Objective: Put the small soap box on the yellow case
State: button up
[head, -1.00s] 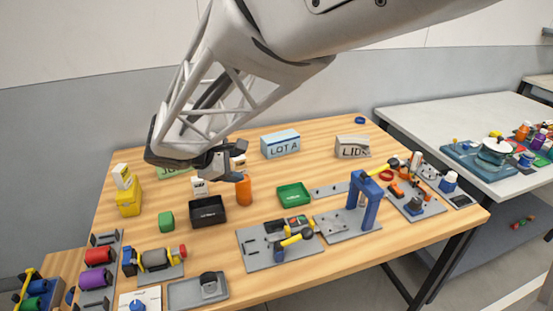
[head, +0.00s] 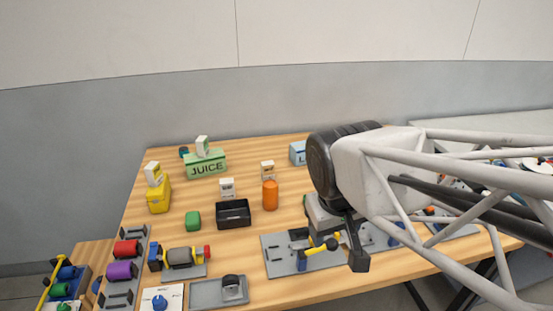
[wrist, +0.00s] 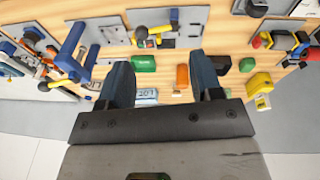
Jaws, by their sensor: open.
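The yellow case (head: 159,198) stands at the left back of the wooden table, with a small white box with a yellow mark (head: 153,173) on top. It also shows in the wrist view (wrist: 259,84). Similar small white boxes stand on the green JUICE box (head: 202,146), behind the black tray (head: 227,187) and behind the orange cylinder (head: 267,170). Their labels are too small to tell which is soap. My gripper (head: 342,238) is open and empty, above the right part of the table, away from these boxes. In the wrist view its fingers (wrist: 165,80) are spread.
The black tray (head: 233,222), green block (head: 193,221) and orange cylinder (head: 270,195) stand mid-table. The green JUICE box (head: 206,166) is at the back. Grey fixture plates (head: 219,292) line the front. Bare wood lies between the yellow case and the green block.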

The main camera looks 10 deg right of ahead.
jog(key=shift+s+m+y, duration=0.5)
jog(key=shift+s+m, duration=0.1)
jog(key=shift+s, duration=0.4)
